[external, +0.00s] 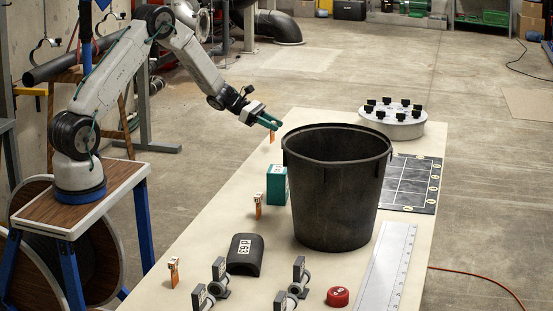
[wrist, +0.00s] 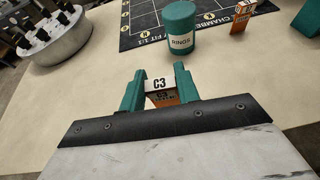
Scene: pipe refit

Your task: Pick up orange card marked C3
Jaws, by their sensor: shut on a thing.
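The orange card (wrist: 164,100) has a white label reading C3 and stands between the teal fingers of my gripper (wrist: 160,76) in the wrist view. My gripper is shut on it. In the external view my gripper (external: 269,121) is over the far left part of the table, with the orange card (external: 271,138) hanging below the fingertips. Whether the card's foot touches the table is unclear. Part of the card is hidden by the gripper in the wrist view.
A large black bin (external: 335,195) stands on the table (external: 205,245). Other orange cards (external: 258,205) (external: 174,270) stand along the left edge. A teal container (external: 277,186), a round rack (external: 392,122), a dark grid mat (external: 410,185) and a black half-pipe (external: 245,255) are also there.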

